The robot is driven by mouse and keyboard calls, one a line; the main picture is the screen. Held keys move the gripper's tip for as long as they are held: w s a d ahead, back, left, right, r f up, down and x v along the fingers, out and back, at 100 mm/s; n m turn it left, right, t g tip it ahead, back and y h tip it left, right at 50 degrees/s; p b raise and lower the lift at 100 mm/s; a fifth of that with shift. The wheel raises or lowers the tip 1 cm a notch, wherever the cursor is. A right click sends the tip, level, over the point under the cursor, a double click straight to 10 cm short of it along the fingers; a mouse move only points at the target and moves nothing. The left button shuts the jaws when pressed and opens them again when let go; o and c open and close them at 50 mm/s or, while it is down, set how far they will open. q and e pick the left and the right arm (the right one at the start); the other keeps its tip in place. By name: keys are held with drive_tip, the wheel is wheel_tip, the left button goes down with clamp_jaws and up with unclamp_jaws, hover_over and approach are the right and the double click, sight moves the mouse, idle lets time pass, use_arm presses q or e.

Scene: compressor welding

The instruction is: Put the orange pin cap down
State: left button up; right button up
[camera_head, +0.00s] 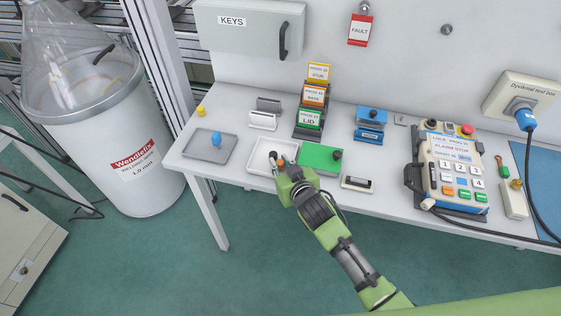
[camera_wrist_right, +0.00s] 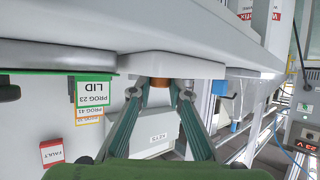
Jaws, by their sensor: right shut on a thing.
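My right gripper (camera_head: 283,163) is over the white tray (camera_head: 255,170) near the table's front edge. In the right wrist view, which looks upside down, its two fingers (camera_wrist_right: 160,92) close around the orange pin cap (camera_wrist_right: 160,82). The cap is right at the pale tray (camera_wrist_right: 150,66); I cannot tell whether it touches the tray. In the head view the gripper mostly hides the cap. My left gripper is not in view.
A yellow cap (camera_head: 201,111) is behind left. Labelled card holders (camera_head: 311,105) stand behind. A keypad box (camera_head: 452,168) stands right.

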drive_tip(key=shift+f, duration=0.2)
drive_tip(key=o, duration=0.5)
drive_tip(key=shift+r, duration=0.2)
drive_tip(key=b+v, duration=0.1)
drive_tip(key=v, duration=1.1)
